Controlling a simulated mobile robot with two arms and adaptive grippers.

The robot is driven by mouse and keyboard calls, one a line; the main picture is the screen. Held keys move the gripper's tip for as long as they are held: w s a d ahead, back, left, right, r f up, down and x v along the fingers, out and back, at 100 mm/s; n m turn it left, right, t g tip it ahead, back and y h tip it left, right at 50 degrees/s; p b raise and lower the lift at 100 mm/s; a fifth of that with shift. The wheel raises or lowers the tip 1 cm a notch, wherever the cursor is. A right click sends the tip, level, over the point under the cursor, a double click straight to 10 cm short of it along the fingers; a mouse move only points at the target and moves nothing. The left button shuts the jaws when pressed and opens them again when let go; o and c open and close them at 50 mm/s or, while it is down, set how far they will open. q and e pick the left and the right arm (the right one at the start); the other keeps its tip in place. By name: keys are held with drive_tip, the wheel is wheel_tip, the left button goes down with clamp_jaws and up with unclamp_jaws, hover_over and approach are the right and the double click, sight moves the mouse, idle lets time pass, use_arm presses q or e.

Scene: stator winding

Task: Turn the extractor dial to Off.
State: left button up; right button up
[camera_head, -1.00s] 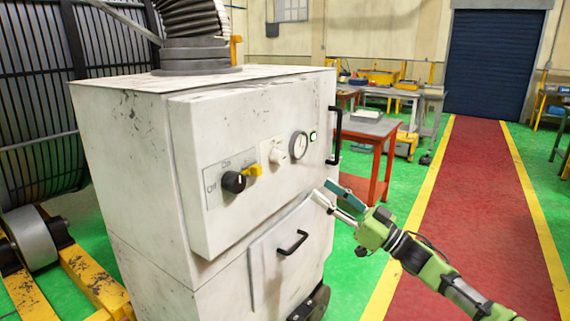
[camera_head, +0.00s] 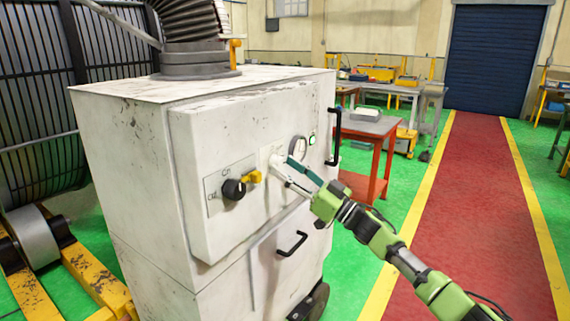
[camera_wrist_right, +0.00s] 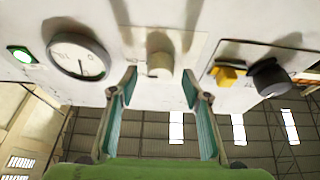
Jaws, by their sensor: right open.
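My right gripper (camera_head: 289,171) is open at the front panel of the white extractor cabinet (camera_head: 120,150). In the wrist view, its two teal-lined fingers (camera_wrist_right: 160,78) stand on either side of a cream knob (camera_wrist_right: 160,62) on a pale plate. The knob is partly hidden by the gripper in the head view; I cannot tell whether the fingers touch it. A black dial (camera_head: 234,189) with a yellow tab (camera_head: 252,177) sits left of it, on a grey plate lettered Off and On. It also shows at the wrist view's right (camera_wrist_right: 270,77). My left gripper is not in view.
A round gauge (camera_head: 298,147) and a lit green lamp (camera_head: 312,140) are right of the cream knob. Black handles project from the cabinet's lower door (camera_head: 292,244) and right edge (camera_head: 335,138). A red-legged table (camera_head: 370,128) stands behind; the red walkway (camera_head: 470,220) is clear.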

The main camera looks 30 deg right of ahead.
drive_tip(key=shift+w+a+r, duration=0.2)
drive_tip(key=shift+w+r, duration=0.05)
drive_tip(key=shift+w, duration=0.25)
drive_tip(key=c, duration=1.1)
